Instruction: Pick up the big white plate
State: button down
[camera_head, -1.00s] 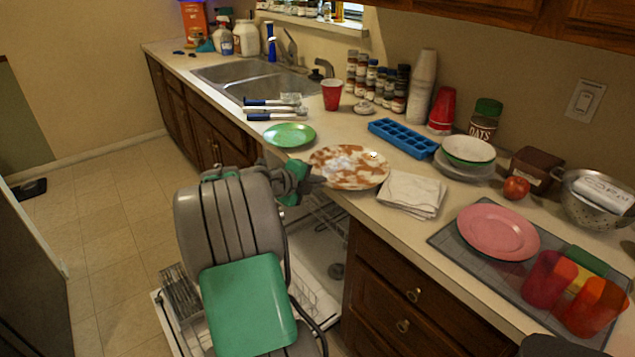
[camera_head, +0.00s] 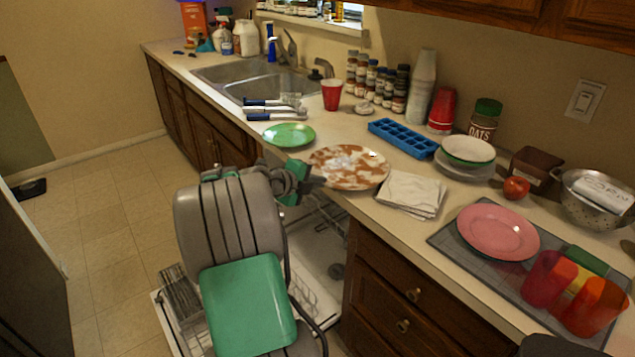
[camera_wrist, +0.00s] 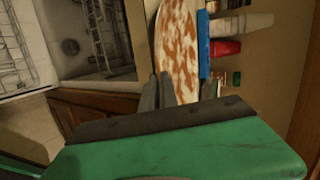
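A big white plate (camera_head: 348,167) with brown-orange stains lies on the counter near its front edge. It also shows in the wrist view (camera_wrist: 177,45), edge upward in the picture. My gripper (camera_head: 316,182) is at the plate's near left rim in the head view. In the wrist view its two fingers (camera_wrist: 182,88) stand apart, with the plate's near part appearing between them. Whether the fingers touch the plate cannot be told.
A green plate (camera_head: 289,135) lies left of the white plate, a folded cloth (camera_head: 411,194) right of it. A blue ice tray (camera_head: 403,138) and a bowl (camera_head: 468,151) stand behind. The open dishwasher (camera_head: 325,262) is below the counter.

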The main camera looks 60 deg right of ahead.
jog(key=shift+a+f, duration=0.1)
jog(key=shift+a, duration=0.05)
jog(key=shift+w+a+b, duration=0.3)
jog(key=shift+a+b, duration=0.1)
jog(key=shift+a, duration=0.15)
jog(key=shift+w+a+b, duration=0.3)
jog(key=shift+a+b, duration=0.1)
jog(key=shift+a, duration=0.1)
jog(key=c, duration=1.6)
grip_release()
jog(key=shift+o, duration=0.2)
jog(key=b+v, duration=0.1)
jog(key=v, duration=0.6)
jog(key=shift+a+r, duration=0.25)
jog(key=shift+a, duration=0.05)
